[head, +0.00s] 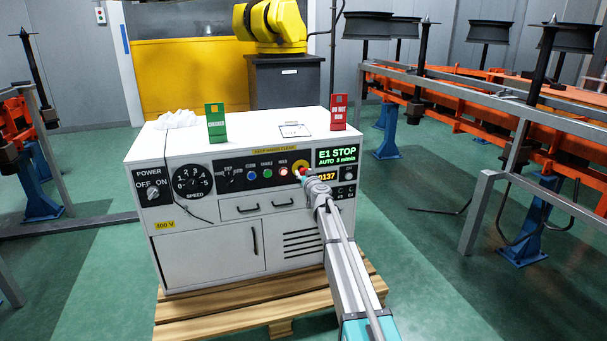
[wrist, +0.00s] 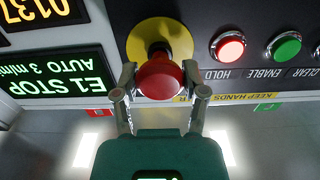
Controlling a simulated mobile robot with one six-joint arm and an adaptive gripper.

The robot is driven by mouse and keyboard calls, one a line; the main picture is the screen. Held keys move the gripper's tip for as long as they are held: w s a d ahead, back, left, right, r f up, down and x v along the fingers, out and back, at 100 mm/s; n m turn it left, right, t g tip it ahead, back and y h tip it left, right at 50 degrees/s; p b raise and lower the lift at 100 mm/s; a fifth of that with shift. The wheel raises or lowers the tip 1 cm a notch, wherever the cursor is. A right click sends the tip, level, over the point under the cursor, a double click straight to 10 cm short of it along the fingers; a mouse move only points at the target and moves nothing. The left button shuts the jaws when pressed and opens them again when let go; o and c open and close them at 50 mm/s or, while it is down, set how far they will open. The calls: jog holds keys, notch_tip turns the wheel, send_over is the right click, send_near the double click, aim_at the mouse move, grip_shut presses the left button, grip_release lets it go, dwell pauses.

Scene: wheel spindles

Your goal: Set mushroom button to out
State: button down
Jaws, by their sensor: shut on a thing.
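The red mushroom button (wrist: 160,76) sits on a yellow round plate (wrist: 150,36) on the control cabinet's front panel. My gripper (wrist: 158,82) is shut on the button, one finger on each side of its head. In the head view the button (head: 302,171) is partly covered by my gripper (head: 304,178), which reaches in from below right. A green display (head: 338,156) beside it reads "E1 STOP" and "AUTO 3 m/min". Whether the button stands in or out I cannot tell.
The white cabinet (head: 205,251) stands on a wooden pallet (head: 210,318). Its panel also carries a HOLD button (wrist: 228,46), an ENABLE button (wrist: 285,47), a speed dial (head: 192,180) and a power switch (head: 152,192). Green and red signs stand on top. Orange conveyors with spindles flank it.

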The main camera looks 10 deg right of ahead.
jog(key=shift+s, duration=0.15)
jog(key=shift+c, duration=0.5)
grip_release()
jog(key=s+d, duration=0.1)
jog(key=s, duration=1)
jog(key=shift+s+d, duration=0.4)
